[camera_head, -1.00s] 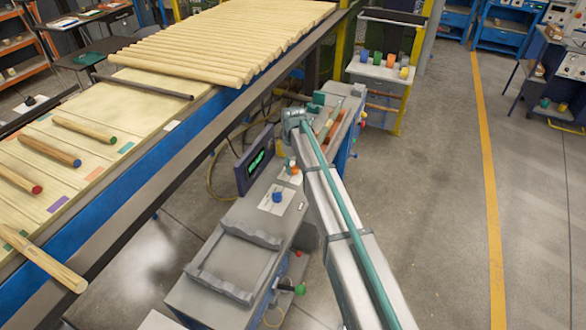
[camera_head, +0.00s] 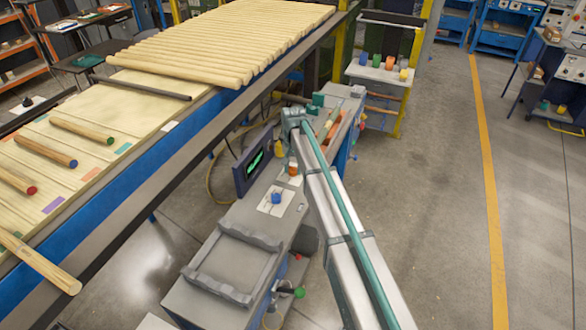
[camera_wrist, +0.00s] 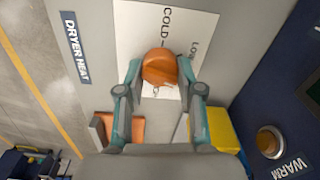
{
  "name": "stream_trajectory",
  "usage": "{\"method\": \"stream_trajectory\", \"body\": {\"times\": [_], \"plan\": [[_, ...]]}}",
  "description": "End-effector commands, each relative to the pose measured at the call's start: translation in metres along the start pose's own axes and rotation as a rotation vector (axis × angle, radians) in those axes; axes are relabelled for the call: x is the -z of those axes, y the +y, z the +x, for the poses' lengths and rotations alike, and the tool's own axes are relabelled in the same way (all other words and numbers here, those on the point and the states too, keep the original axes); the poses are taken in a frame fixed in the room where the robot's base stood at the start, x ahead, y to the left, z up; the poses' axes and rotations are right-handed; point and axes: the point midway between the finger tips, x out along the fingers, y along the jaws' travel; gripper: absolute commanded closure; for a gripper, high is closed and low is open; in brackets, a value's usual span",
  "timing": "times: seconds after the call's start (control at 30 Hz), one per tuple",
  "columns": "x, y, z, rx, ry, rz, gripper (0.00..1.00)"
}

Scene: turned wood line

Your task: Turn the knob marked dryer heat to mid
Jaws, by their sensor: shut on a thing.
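An orange knob (camera_wrist: 160,66) sits on a white dial card (camera_wrist: 135,25) in the wrist view. The dark label beside it (camera_wrist: 75,47) reads DRYER HEAT. COLD and LOW show on the card; the other marks are partly hidden by the knob and my fingers. My gripper (camera_wrist: 160,82) is shut on the orange knob, one teal finger on each side. I cannot tell which mark the knob points at. In the head view an orange knob (camera_head: 292,169) shows beside my arm; my fingers are not clearly visible there.
A blue knob (camera_head: 276,197) on its own card is nearby. A dark display panel (camera_head: 253,163) stands behind the knobs. A lamp marked WARM (camera_wrist: 269,142) is at right in the wrist view. Orange (camera_wrist: 124,131) and yellow (camera_wrist: 224,130) objects lie near my fingers.

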Motion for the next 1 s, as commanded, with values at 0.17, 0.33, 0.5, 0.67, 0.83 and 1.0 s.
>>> {"method": "stream_trajectory", "body": {"times": [0.17, 0.33, 0.5, 0.67, 0.83, 1.0], "plan": [[0.0006, 0.0002, -0.0003, 0.001, 0.002, 0.117, 0.98], [0.0006, 0.0004, -0.0005, 0.001, 0.002, 0.192, 0.98], [0.0006, 0.0005, -0.0006, 0.001, 0.002, 0.231, 0.98], [0.0007, 0.0006, -0.0007, 0.001, 0.002, 0.243, 0.98], [0.0007, 0.0005, -0.0008, 0.001, 0.002, 0.244, 0.98], [0.0007, 0.0005, -0.0008, 0.001, 0.002, 0.243, 0.59]]}}
